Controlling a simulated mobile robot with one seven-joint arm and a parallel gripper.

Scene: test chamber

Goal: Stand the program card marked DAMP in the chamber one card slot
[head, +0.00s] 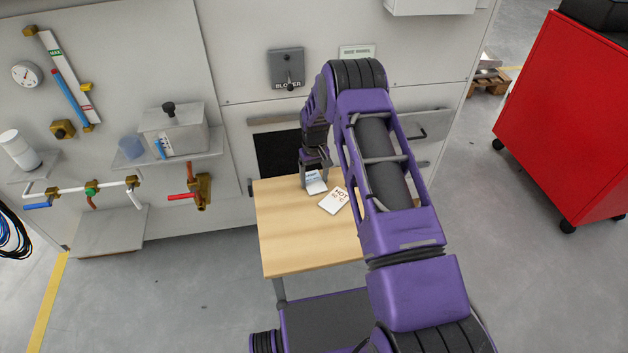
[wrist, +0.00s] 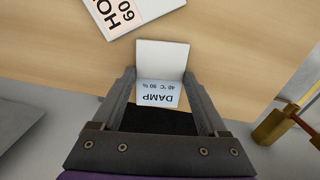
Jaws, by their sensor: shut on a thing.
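The DAMP card (wrist: 160,56) is white, with a light blue band reading DAMP, 40 °C, 90 %. My gripper (wrist: 160,82) is shut on it, one finger at each side edge, at the band end. In the head view the card (head: 316,186) is under my gripper (head: 315,168), at the back edge of the wooden table. I cannot tell whether it touches the table top. I cannot make out the chamber one card slot in either view.
A white HOT card (head: 334,201) lies on the wooden table (head: 290,240), close to the DAMP card; it also shows in the wrist view (wrist: 125,12). A dark opening or panel (head: 277,154) is in the wall behind the table. A brass valve (head: 200,190) projects at left.

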